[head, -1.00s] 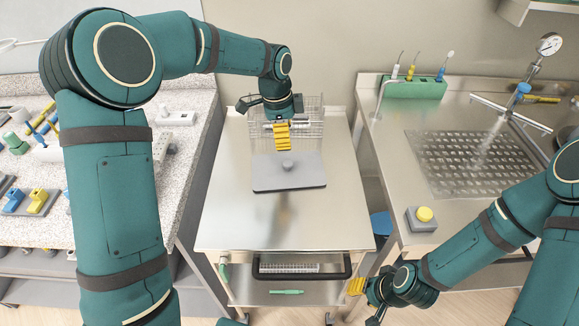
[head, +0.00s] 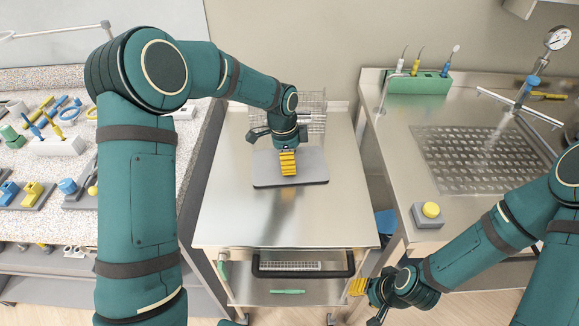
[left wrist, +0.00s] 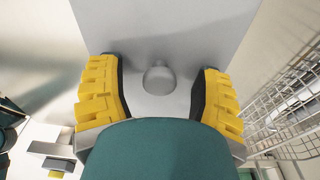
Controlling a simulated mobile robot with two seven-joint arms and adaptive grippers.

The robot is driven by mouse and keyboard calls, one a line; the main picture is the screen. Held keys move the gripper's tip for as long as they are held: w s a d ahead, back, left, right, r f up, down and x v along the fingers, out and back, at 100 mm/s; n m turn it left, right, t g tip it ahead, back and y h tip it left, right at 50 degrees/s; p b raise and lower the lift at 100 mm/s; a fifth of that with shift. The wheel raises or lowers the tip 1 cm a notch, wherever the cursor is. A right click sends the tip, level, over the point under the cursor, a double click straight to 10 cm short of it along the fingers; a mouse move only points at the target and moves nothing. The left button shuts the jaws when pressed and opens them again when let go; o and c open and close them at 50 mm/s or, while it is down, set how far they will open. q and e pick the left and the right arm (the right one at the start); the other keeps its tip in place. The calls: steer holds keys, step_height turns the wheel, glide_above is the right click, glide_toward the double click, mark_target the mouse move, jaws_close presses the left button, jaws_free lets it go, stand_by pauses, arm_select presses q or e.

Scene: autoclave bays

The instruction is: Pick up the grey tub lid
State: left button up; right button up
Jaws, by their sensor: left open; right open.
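The grey tub lid (head: 318,168) is a flat rectangular plate lying on the steel trolley top. Its round knob (left wrist: 158,78) shows in the left wrist view, between the two yellow finger pads. My left gripper (head: 288,163) is over the lid in the head view and hides the knob there. In the left wrist view my left gripper (left wrist: 158,90) is open, with a gap between each pad and the knob. My right gripper (head: 366,300) is open and empty, low beside the trolley's right front corner.
A wire basket (head: 312,108) stands on the trolley (head: 290,220) behind the lid. A steel sink counter (head: 395,150) with a yellow button (head: 431,210) is on the right. A speckled bench (head: 60,85) with parts is on the left. The trolley's front half is clear.

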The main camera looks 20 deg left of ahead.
arm_select(q)
steer(key=shift+r, duration=0.1)
jaws_close()
